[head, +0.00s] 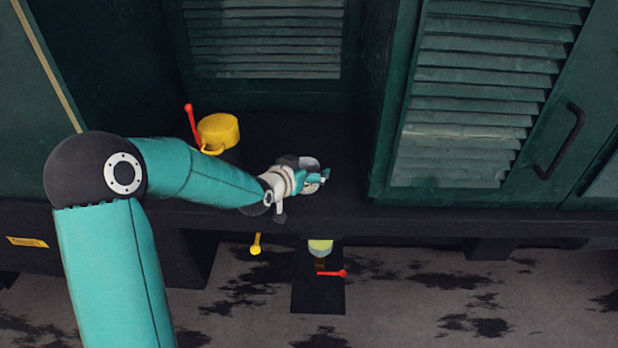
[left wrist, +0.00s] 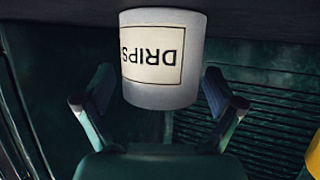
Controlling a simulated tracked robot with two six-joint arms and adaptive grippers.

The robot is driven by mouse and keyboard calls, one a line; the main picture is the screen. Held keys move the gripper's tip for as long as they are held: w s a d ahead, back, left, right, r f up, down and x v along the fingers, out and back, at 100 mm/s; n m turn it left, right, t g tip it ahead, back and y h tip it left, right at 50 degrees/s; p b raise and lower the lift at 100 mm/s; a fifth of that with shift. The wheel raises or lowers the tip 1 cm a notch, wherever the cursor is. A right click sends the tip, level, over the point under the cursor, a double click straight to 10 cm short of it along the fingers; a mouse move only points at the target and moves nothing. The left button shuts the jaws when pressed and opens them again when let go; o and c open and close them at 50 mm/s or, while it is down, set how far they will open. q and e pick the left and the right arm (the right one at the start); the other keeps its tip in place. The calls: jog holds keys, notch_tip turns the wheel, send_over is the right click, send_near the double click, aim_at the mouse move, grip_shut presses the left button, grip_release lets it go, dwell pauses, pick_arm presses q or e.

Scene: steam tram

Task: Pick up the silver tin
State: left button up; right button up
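The silver tin (left wrist: 162,55) shows large in the left wrist view, with a label reading DRIPS upside down. It stands against a dark surface at the top of that view. My left gripper (left wrist: 158,95) is open, one finger on each side of the tin, with a gap showing on both sides. In the head view my left gripper (head: 318,179) is over the dark ledge. A grey rounded shape just behind it appears to be the tin (head: 308,163), partly hidden by the gripper. My right gripper is in neither view.
A yellow can (head: 218,131) stands on the dark ledge (head: 335,140) left of the gripper, beside a red lever (head: 191,120). A green louvred door (head: 480,90) with a black handle (head: 560,143) juts out at right. Small yellow (head: 255,245) and red (head: 332,273) levers sit below the ledge.

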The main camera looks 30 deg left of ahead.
pick_arm(q)
jog(key=c, duration=1.1)
jog(key=shift+r, duration=0.1)
